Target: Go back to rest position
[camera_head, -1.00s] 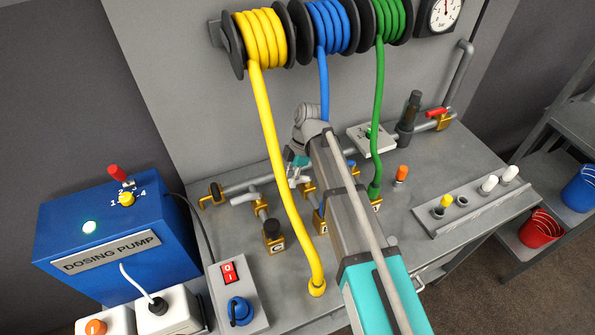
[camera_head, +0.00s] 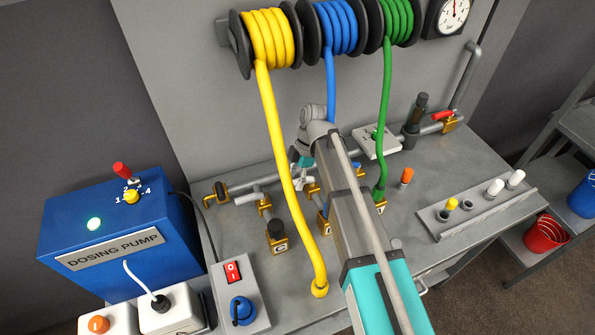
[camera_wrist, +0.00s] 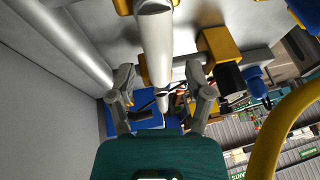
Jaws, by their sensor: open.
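My gripper (camera_head: 302,178) is at the far end of my outstretched arm, over the back of the grey bench and close to the grey pipework. It is partly hidden behind my arm in the head view. In the wrist view my gripper (camera_wrist: 162,72) has its two fingers spread wide apart. A pale grey pipe (camera_wrist: 155,45) shows between and beyond the fingers, and no object is held. I cannot tell whether a finger touches the pipe.
The yellow hose (camera_head: 277,150) hangs left of my gripper; the blue hose (camera_head: 331,85) and green hose (camera_head: 384,120) hang behind and right. A blue dosing pump (camera_head: 80,220) stands left. A rack (camera_head: 475,218) with plugs lies right.

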